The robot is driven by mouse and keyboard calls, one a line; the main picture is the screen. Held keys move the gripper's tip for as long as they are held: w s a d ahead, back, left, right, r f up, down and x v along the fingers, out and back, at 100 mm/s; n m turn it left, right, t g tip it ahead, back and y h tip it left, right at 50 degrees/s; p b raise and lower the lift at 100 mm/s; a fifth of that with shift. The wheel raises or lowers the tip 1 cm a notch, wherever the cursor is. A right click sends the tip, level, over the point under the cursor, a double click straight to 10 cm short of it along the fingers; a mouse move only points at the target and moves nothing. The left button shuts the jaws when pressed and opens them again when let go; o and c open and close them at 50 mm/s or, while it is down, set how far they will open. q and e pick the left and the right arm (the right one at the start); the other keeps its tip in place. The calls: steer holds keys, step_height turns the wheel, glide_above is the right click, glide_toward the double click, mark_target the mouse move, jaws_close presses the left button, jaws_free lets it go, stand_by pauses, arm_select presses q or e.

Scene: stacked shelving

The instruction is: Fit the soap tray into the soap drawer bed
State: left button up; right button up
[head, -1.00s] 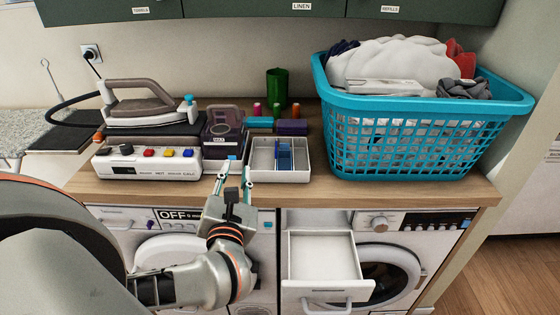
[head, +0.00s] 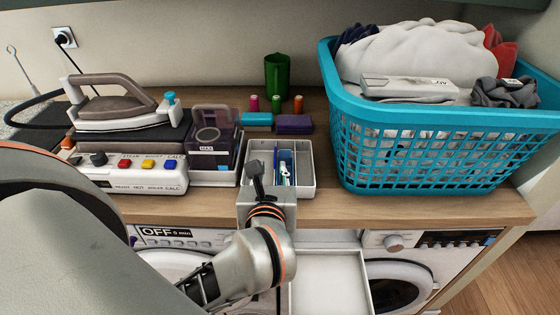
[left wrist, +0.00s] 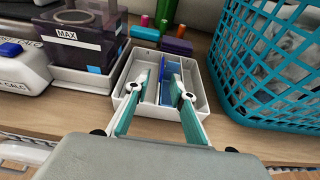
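The white soap tray (head: 306,191) sits on the wooden counter, with blue pieces (head: 287,158) standing in its middle. It also shows in the left wrist view (left wrist: 203,98). My left gripper (head: 272,172) is over the tray, pointing down. In the left wrist view its fingers (left wrist: 169,70) are apart, with the tips around the blue middle piece; I cannot tell whether they touch it. The soap drawer bed (head: 328,282) is the open, empty white drawer below the counter's front edge; its lower part is out of frame. My right gripper is not in view.
A teal laundry basket (head: 425,150) full of cloth stands right of the tray. A purple MAX container (head: 214,140) and an iron (head: 120,105) on a control unit stand left. Spools and a green cup (head: 277,75) are behind.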

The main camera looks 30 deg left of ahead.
mark_target(275, 158)
arm_select(q)
steer(key=x, duration=0.7)
steer(key=shift+w+d+f, duration=0.15)
steer(key=shift+w+f, duration=0.05)
steer(key=shift+f, duration=0.05)
steer(key=shift+c, duration=0.5)
jaws_close()
